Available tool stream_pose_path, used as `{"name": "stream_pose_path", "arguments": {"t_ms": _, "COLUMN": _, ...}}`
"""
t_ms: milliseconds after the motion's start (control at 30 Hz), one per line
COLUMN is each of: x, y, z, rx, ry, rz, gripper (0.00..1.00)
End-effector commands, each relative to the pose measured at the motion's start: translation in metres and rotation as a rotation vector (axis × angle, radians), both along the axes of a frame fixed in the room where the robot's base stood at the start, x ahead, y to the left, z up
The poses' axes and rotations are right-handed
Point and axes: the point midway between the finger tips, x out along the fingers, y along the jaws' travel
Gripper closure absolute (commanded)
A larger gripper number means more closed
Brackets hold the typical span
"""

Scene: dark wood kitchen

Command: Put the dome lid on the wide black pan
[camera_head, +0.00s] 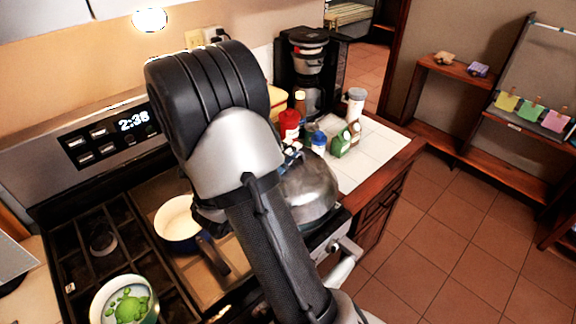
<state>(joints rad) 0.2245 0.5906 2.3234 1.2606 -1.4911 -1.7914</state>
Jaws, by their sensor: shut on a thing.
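The dome lid (312,188) is a shiny grey metal dome just right of my forearm, over the right side of the stove. My arm covers its left part. My gripper (291,156) is mostly hidden behind my arm; a small part shows at the top of the lid, and it is shut on the lid. The wide black pan cannot be made out; it may be hidden behind my arm or under the lid. Whether the lid rests on something or hangs cannot be told.
A white-lined pan (177,221) with a dark handle sits on the stove. A pot with a green picture or contents (124,302) stands front left. Several bottles, including a green one (341,143), and a coffee maker (308,68) stand on the tiled counter (376,146) behind the lid.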

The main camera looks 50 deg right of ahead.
Motion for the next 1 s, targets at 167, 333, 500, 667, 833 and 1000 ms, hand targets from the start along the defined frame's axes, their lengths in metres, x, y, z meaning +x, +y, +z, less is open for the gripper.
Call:
{"name": "stream_pose_path", "arguments": {"t_ms": 167, "x": 0.0, "y": 0.0, "z": -0.027, "rx": -0.001, "ry": 0.003, "rz": 0.0, "gripper": 1.0}}
{"name": "stream_pose_path", "arguments": {"t_ms": 333, "x": 0.0, "y": 0.0, "z": -0.039, "rx": -0.003, "ry": 0.001, "rz": 0.0, "gripper": 1.0}}
{"name": "stream_pose_path", "arguments": {"t_ms": 500, "x": 0.0, "y": 0.0, "z": -0.038, "rx": -0.003, "ry": -0.001, "rz": 0.0, "gripper": 1.0}}
{"name": "stream_pose_path", "arguments": {"t_ms": 667, "x": 0.0, "y": 0.0, "z": -0.041, "rx": -0.002, "ry": 0.0, "rz": 0.0, "gripper": 1.0}}
{"name": "stream_pose_path", "arguments": {"t_ms": 833, "x": 0.0, "y": 0.0, "z": -0.044, "rx": 0.001, "ry": 0.0, "rz": 0.0, "gripper": 0.87}}
{"name": "stream_pose_path", "arguments": {"t_ms": 1000, "x": 0.0, "y": 0.0, "z": -0.044, "rx": 0.001, "ry": 0.001, "rz": 0.0, "gripper": 0.75}}
